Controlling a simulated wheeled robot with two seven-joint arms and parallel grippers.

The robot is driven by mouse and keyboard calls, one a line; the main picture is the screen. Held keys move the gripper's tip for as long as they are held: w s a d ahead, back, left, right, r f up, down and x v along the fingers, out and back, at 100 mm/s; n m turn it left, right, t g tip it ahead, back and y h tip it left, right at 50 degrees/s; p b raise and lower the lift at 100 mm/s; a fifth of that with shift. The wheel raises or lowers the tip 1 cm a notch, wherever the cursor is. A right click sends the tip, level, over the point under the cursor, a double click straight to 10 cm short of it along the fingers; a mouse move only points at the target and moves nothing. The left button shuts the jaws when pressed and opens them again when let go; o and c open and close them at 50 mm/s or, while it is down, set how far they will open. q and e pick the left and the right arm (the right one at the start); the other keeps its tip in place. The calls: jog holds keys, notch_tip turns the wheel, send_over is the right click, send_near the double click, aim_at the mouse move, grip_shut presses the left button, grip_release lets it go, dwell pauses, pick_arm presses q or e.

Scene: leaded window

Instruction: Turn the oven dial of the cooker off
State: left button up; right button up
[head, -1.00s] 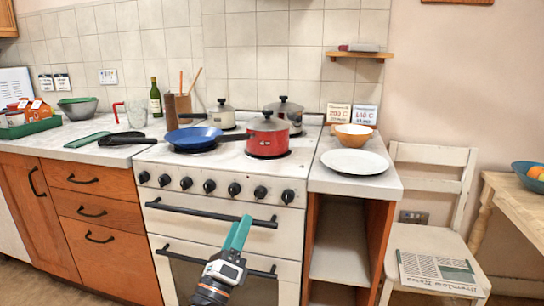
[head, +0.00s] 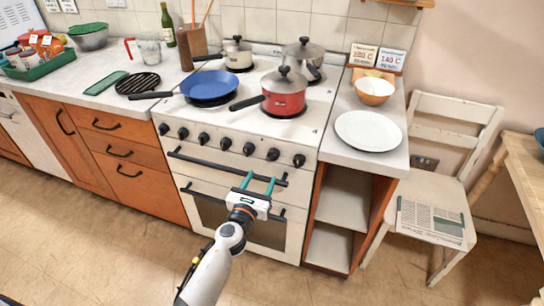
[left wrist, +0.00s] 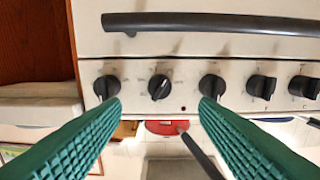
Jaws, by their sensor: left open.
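The white cooker (head: 322,108) has a row of black dials on its front panel. My left gripper (head: 258,182) is open and empty in front of the cooker, below the dials in the head view. In the left wrist view, which shows the cooker upside down, the left gripper (left wrist: 159,104) has its green fingers on either side of one dial (left wrist: 159,87). That dial's grip is slanted, while the neighbouring dials (left wrist: 107,87) stand nearly upright. It looks like the second dial from the right (head: 273,154) in the head view. Its markings are too small to read. My right gripper is out of view.
The black oven handle (head: 226,167) runs below the dials. A red pot (head: 284,92), a blue pan (head: 209,88) and other pots stand on the hob. A plate (head: 368,131) lies on the right worktop. A chair (head: 430,202) stands further right. The floor in front is clear.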

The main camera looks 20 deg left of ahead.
aim_at(271, 160)
pick_arm(q)
jog(key=w+b, duration=0.1)
jog(key=w, duration=0.8)
jog(key=shift+w+d+b, duration=0.1)
jog(key=shift+d+b, duration=0.1)
jog(key=shift+b, duration=0.15)
jog(key=c, duration=1)
jog(key=shift+o, duration=0.2)
